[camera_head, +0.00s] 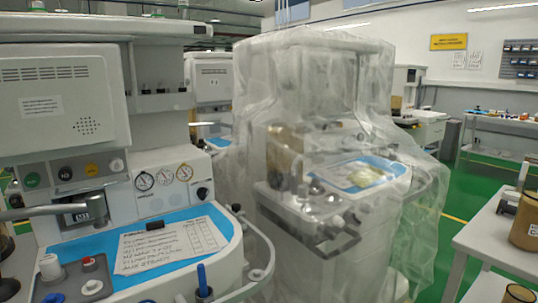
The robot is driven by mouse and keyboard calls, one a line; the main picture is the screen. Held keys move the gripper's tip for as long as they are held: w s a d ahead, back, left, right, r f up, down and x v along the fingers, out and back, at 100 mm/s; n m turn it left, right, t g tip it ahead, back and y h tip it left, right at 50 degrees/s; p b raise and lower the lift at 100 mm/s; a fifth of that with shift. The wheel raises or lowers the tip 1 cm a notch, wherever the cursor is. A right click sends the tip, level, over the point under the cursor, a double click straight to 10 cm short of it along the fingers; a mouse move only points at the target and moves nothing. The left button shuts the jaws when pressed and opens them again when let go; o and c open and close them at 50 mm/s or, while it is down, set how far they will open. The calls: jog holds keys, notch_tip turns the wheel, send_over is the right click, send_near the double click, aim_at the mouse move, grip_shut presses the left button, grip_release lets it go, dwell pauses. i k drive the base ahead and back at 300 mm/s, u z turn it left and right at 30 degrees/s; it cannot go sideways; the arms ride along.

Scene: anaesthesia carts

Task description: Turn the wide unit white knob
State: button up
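A wide anaesthesia unit (62,95) fills the left of the head view, close to me. Its front panel carries a row of round knobs. The small white knob (116,165) is at the right end of this row, beside a yellow knob (91,169), a black knob (65,173) and a green knob (32,181). A white upright cylinder, perhaps another knob (50,266), stands lower on the dark plate at the front left. I cannot tell which of these white parts the task names. My gripper is not seen in this view.
Three gauges (163,177) sit right of the white panel knob. A grey metal bar (35,211) crosses the front lower left. A blue work surface (130,250) holds a written paper (168,245). A plastic-covered unit (315,150) stands right. Green floor (465,190) is open beyond.

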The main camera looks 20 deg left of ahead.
aim_at(115, 164)
jog(key=z, duration=0.2)
jog(key=k, duration=0.9)
jog(key=u, duration=1.2)
jog(key=i, duration=0.85)
jog(key=u, duration=0.05)
